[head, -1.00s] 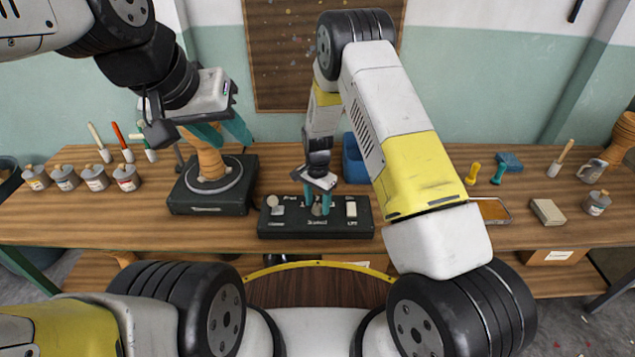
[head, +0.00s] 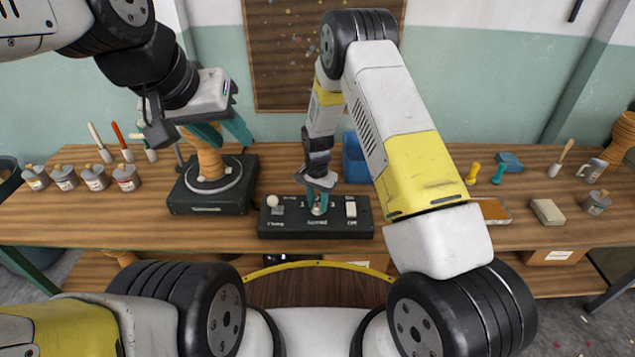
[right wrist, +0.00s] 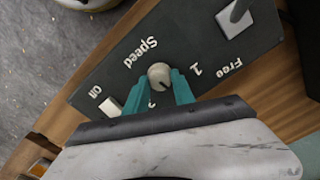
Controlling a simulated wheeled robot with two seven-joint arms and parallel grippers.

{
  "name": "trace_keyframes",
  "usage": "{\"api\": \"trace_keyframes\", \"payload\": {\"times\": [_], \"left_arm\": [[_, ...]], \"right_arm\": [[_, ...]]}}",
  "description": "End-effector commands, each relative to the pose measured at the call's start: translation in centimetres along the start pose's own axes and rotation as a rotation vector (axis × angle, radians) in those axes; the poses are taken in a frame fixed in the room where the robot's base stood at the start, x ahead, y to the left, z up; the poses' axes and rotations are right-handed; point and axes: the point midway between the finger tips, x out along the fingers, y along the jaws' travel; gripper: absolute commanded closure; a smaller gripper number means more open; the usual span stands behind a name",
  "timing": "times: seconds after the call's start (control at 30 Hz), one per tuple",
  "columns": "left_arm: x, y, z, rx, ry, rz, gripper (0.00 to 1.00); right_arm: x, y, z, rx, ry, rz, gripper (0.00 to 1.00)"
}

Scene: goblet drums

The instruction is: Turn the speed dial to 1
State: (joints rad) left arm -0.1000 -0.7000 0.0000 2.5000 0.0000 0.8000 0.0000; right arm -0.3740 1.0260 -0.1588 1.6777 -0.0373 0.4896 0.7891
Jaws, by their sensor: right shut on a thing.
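The dark control box (head: 268,229) lies on the workbench with a round pale speed dial (right wrist: 159,75) marked "Speed", with a "1" on one side. Another number is partly hidden by a finger in the right wrist view. My right gripper (head: 317,203) reaches down to the box. Its teal fingers, also in the right wrist view (right wrist: 172,86), are shut on the dial from its two sides. The dial's pointer mark is too small to read. My left gripper (head: 221,131) is open, its teal fingers apart near the top of a wooden goblet drum (head: 208,160).
The drum stands on a black turntable base (head: 207,203) left of the box. The box also has a lever switch (head: 274,203) and a white rocker switch (head: 351,209). A blue bin (head: 354,160) stands behind; paint cans (head: 94,178) stand left.

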Motion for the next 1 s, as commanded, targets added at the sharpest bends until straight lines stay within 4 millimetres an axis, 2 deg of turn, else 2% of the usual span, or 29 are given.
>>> {"api": "trace_keyframes", "payload": {"times": [0.6, 1.0], "left_arm": [[0.00, 0.00, 0.00, 0.000, 0.000, 0.000, 0.64], [0.00, 0.00, 0.00, 0.000, 0.000, 0.000, 0.64]], "right_arm": [[-0.07, -0.02, -0.05, -0.565, 0.001, -0.001, 1.00], [-0.07, -0.05, -0.03, -0.810, 0.001, -0.001, 1.00]]}}
